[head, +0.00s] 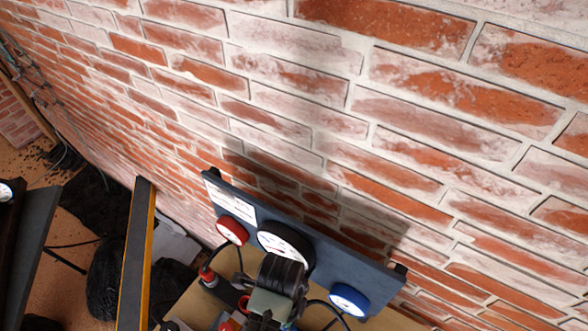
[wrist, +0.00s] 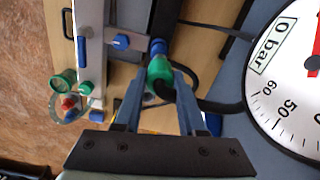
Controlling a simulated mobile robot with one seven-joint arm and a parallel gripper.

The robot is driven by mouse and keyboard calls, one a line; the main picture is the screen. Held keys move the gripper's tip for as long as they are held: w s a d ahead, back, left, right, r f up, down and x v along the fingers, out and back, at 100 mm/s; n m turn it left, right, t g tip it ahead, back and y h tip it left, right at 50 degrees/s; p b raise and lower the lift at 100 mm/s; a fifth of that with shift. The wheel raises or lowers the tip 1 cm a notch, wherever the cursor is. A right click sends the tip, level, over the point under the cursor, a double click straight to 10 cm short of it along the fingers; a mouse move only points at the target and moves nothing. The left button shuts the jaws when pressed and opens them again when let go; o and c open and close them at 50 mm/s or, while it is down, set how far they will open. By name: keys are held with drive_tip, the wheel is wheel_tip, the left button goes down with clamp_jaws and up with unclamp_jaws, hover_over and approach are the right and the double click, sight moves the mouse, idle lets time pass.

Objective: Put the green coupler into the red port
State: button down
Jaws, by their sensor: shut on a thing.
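In the wrist view, my gripper (wrist: 159,82) is shut on the green coupler (wrist: 160,69), which sits between the fingertips. A black hose runs close behind it to the right. A blue fitting (wrist: 157,47) is just beyond the coupler; I cannot tell whether they touch. A red piece (wrist: 68,102) shows at the left beside a green ring (wrist: 62,84); I cannot tell whether it is the red port. In the head view, my wrist hides the coupler and fingertips. Red parts show there at the lower left (head: 207,275) and bottom edge (head: 228,325).
A dark panel (head: 320,262) stands before the brick wall, with a red gauge (head: 232,231), a black gauge (head: 285,244) and a blue gauge (head: 349,300). A grey metal block (wrist: 90,45) with blue knobs (wrist: 121,42) is on the wooden bench (head: 190,300). Hoses cross nearby.

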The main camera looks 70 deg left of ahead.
drive_tip(key=shift+s+a+p, duration=0.2)
drive_tip(key=shift+s+a, duration=0.55)
drive_tip(key=shift+a, duration=0.35)
drive_tip(key=shift+s+a+p, duration=0.2)
drive_tip(key=shift+s+a, duration=0.5)
drive_tip(key=shift+a, duration=0.35)
drive_tip(key=s+a, duration=0.4)
drive_tip(key=a, duration=0.2)
drive_tip(key=shift+s+a, duration=0.25)
drive_tip(key=shift+a, duration=0.05)
drive_tip(key=shift+f, duration=0.1)
wheel_tip(320, 180, down, 6)
drive_tip(key=b, duration=0.4)
drive_tip(key=shift+f, duration=0.15)
drive_tip(key=shift+f, duration=0.2)
drive_tip(key=shift+f+b, duration=0.55)
drive_tip(key=shift+f, duration=0.15)
drive_tip(key=shift+f, duration=0.35)
idle(0.9)
drive_tip(key=shift+f, duration=0.25)
